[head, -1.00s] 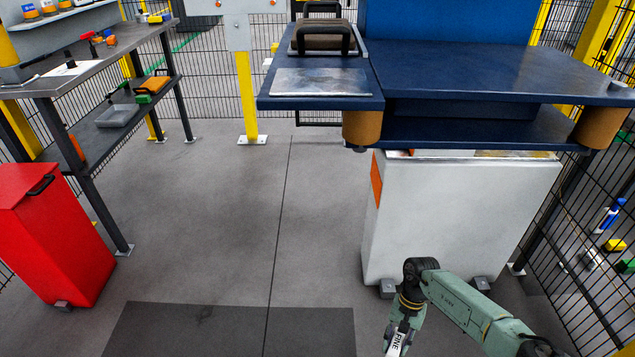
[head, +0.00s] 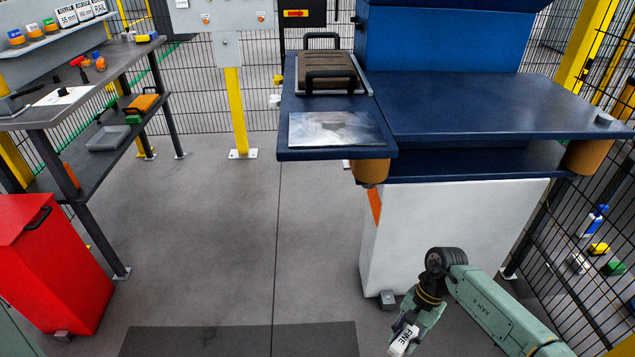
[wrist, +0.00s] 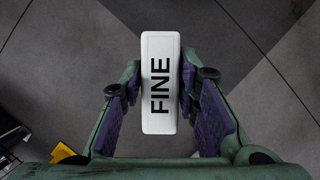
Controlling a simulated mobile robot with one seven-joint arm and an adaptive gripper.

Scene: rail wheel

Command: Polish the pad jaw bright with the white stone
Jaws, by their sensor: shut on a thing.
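The white stone (head: 403,341), a white block lettered FINE, is in my gripper (head: 408,325) in the head view. In the wrist view the stone (wrist: 160,83) stands lengthwise between the two purple-padded fingers of my gripper (wrist: 160,95), which are shut on its sides. The gripper hangs low over the floor, in front of the white cabinet and clear of the blue bench. A grey metal plate (head: 338,129) with a cloudy, darker patch lies on the bench's left ledge. I cannot tell for sure which part is the pad jaw.
A brown block with black handles (head: 328,72) sits behind the plate. The blue bench (head: 470,112) stands over a white cabinet (head: 450,225). A red bin (head: 50,265) and a grey shelf table (head: 95,75) are at left. Mesh fence is at right. The middle floor is clear.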

